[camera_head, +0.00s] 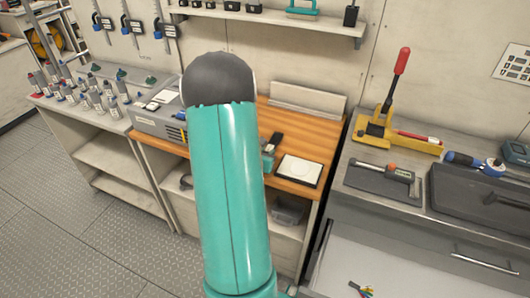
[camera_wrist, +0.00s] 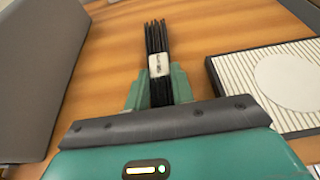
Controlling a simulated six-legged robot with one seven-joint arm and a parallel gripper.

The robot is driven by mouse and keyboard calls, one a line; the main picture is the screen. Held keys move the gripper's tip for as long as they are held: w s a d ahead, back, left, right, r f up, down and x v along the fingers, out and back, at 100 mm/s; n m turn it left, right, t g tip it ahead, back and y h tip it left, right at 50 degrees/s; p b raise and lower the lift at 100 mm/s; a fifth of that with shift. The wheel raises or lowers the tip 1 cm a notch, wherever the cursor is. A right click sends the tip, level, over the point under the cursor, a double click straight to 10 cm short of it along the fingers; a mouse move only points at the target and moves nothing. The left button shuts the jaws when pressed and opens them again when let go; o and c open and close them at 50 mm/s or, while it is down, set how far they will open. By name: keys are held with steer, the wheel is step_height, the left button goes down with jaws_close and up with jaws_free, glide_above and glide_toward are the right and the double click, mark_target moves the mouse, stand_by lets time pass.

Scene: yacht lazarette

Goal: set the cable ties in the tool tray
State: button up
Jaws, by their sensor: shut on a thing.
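My gripper (camera_wrist: 158,95) is shut on a bundle of black cable ties (camera_wrist: 157,38) with a white label band, held upright between its teal fingers in the wrist view. In the head view the dark bundle (camera_head: 275,142) shows just right of my arm, over the wooden worktop, with part of my gripper (camera_head: 268,161) below it. I cannot tell whether the ties touch the wood.
A grey case (camera_wrist: 40,70) stands left of the gripper. The wooden worktop (camera_head: 320,132) is clear behind the tray. Bottles (camera_head: 95,100) crowd the left bench.

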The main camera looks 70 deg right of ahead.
steer(key=o, duration=1)
steer(key=shift+s, duration=0.1)
steer(key=shift+r, duration=0.1)
steer(key=v, duration=1.2)
